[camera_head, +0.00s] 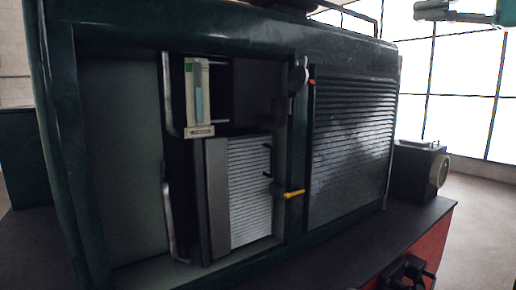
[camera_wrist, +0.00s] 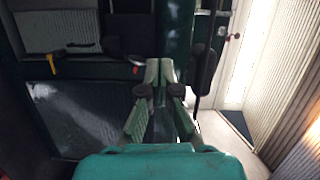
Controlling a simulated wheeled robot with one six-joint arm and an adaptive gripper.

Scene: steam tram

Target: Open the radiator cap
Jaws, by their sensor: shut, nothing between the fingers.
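A small rounded grey fitting (camera_head: 298,72), which looks like the radiator cap, sits at the top of a dark vertical pipe in the head view. I cannot tell whether it is open. The pale finned radiator (camera_head: 250,190) stands in the open bay to its left. My gripper (camera_wrist: 160,68) is shut and empty in the wrist view, its fingertips close together and apart from the fittings. The cap is not clear in the wrist view. The radiator (camera_wrist: 55,28) shows there at the upper left.
A yellow handle (camera_head: 293,194) sticks out low on the pipe, and a small red part (camera_head: 312,82) sits near the cap. A louvred panel (camera_head: 350,140) closes the right bay. A metal rail (camera_head: 168,95) runs down the left. A dark box with a round front (camera_head: 438,171) stands right.

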